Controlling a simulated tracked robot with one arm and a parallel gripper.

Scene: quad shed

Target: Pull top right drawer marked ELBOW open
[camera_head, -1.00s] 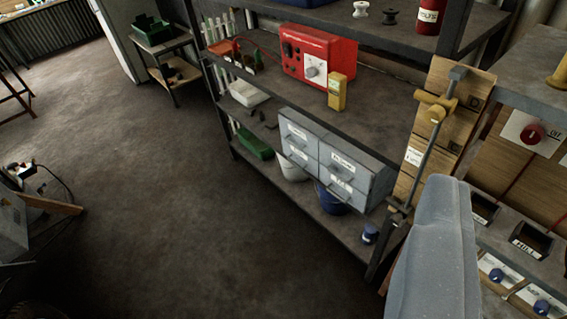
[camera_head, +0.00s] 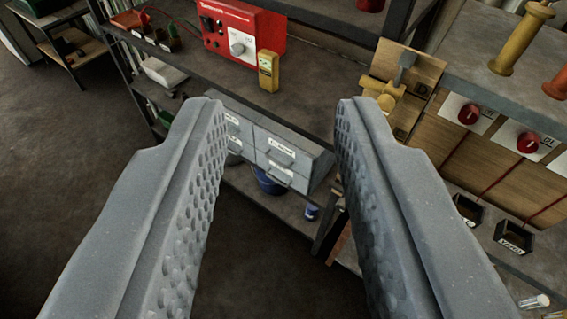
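The grey drawer cabinet (camera_head: 318,160) hangs under the middle shelf of the rack, with labelled drawers in two columns. Its top right drawer (camera_head: 275,146) shows between my fingers, looks shut, and has a handle and a white label that seems to read ELBOW. The left drawers are partly hidden by my left finger. My gripper (camera_head: 280,105) is open and empty, its two fingers wide apart in front of the cabinet and not touching it.
A red box (camera_head: 240,30) and a yellow meter (camera_head: 268,70) stand on the shelf above. A blue bucket (camera_head: 268,183) is below the cabinet. A wooden panel with a yellow valve (camera_head: 385,92) stands at the right, beside a bench with red knobs (camera_head: 468,114).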

